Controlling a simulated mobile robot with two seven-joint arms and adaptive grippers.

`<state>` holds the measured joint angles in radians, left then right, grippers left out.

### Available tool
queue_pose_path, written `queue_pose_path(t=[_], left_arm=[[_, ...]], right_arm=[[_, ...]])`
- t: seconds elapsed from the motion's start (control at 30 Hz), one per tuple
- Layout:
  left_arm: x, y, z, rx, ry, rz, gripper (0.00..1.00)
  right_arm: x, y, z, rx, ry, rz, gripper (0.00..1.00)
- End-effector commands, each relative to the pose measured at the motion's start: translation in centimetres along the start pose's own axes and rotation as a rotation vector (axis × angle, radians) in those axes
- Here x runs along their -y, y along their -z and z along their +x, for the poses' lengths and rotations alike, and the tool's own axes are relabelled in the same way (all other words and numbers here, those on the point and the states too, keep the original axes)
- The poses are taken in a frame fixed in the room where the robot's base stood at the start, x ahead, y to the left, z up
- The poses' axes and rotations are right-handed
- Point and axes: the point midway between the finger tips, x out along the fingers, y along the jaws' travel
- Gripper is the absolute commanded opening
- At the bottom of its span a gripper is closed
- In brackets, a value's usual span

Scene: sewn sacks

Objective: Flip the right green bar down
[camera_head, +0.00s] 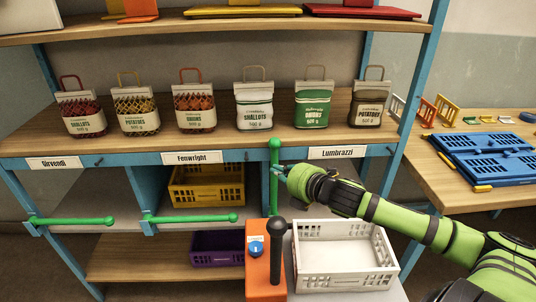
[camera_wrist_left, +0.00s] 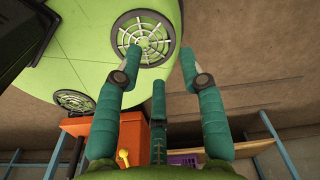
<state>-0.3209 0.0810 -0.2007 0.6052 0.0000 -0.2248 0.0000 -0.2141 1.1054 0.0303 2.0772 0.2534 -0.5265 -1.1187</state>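The right green bar (camera_head: 274,190) stands upright in front of the shelf, below and left of the Lumbrazzi label (camera_head: 337,152), with a round knob at its top. My right gripper (camera_head: 279,170) is at the upper part of this bar, coming from the right. Its fingertips are small and overlap the bar's edge, so I cannot tell whether they touch or grip it. The middle green bar (camera_head: 190,218) and left green bar (camera_head: 70,221) lie horizontal. My left gripper (camera_wrist_left: 161,58) shows only in the left wrist view, fingers apart with nothing between them.
A white crate (camera_head: 384,258) stands below my right arm, beside an orange block (camera_head: 258,284) with a black-knobbed post (camera_head: 277,252). A yellow crate (camera_head: 207,198) and purple crate (camera_head: 196,248) sit in the shelf. Several sacks stand above. A wooden table (camera_head: 436,176) with blue folded crates is at right.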

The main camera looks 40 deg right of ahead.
Motion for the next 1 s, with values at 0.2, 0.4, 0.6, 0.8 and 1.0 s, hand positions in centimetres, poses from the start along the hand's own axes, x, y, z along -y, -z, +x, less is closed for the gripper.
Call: queue_pose_path(t=[0.2,0.4,0.6,0.8,1.0], left_arm=[[0.2,1.5,-0.2,-0.025,0.002,0.001,0.40],[0.4,3.8,-0.7,-0.062,0.006,0.001,0.40],[0.4,3.4,-1.2,-0.055,0.005,0.000,0.40],[0.2,2.4,-1.8,-0.039,0.003,0.000,0.40],[0.2,2.2,-3.2,-0.033,0.002,-0.001,0.40]], right_arm=[[0.0,-0.1,1.1,0.003,0.000,0.005,0.00],[-0.1,-0.2,3.4,0.004,-0.001,0.006,0.00],[-0.2,-0.2,6.4,0.004,-0.001,0.007,0.00],[-0.2,-0.1,9.7,0.002,0.000,0.007,0.00],[-0.1,-2.7,9.0,0.002,0.004,-0.001,0.00]])
